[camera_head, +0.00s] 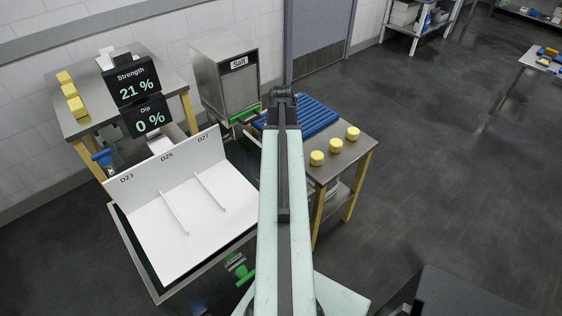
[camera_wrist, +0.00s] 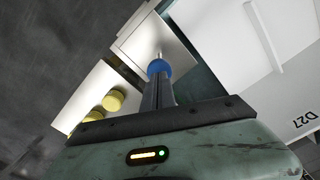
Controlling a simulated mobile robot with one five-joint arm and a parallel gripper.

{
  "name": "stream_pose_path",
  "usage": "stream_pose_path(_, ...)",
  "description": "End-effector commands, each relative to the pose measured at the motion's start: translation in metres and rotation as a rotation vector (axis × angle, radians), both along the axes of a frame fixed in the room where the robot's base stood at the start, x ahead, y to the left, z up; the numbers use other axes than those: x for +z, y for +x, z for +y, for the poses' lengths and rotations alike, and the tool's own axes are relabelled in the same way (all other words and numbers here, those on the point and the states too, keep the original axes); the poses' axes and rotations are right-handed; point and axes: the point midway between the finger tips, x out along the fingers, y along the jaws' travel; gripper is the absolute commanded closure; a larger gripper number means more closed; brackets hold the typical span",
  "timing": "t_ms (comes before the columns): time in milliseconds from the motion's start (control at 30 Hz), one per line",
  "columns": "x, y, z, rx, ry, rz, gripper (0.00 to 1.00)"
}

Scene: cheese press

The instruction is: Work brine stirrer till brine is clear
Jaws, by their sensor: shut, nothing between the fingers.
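The brine tank (camera_head: 152,282) has a metal rim, with dark liquid at its edges under a white divided rack (camera_head: 185,215) marked D23, D25 and D27. One display (camera_head: 135,86) reads Strength 21 %, and another (camera_head: 150,117) reads Dip 0 %. I cannot pick out the stirrer with certainty. A blue knob-like piece (camera_wrist: 158,68) with a short metal rod shows at the tips of my gripper (camera_wrist: 159,84) in the wrist view. My gripper is shut and empty; whether it touches the blue piece is unclear. In the head view my arm hides it.
A salt box (camera_head: 225,80) stands behind the tank. The right table (camera_head: 338,160) carries yellow cheeses (camera_head: 334,145) and a blue slatted mat (camera_head: 312,112). The left table (camera_head: 148,70) holds more cheeses. A green handle (camera_head: 243,270) is at the tank's front.

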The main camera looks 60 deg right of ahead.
Motion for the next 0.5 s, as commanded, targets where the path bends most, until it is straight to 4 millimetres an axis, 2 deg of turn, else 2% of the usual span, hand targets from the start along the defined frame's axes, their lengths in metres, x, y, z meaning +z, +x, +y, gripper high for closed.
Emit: stream_pose_path(500,-0.0059,-0.0004,-0.0003,-0.001,0.000,0.000,1.00)
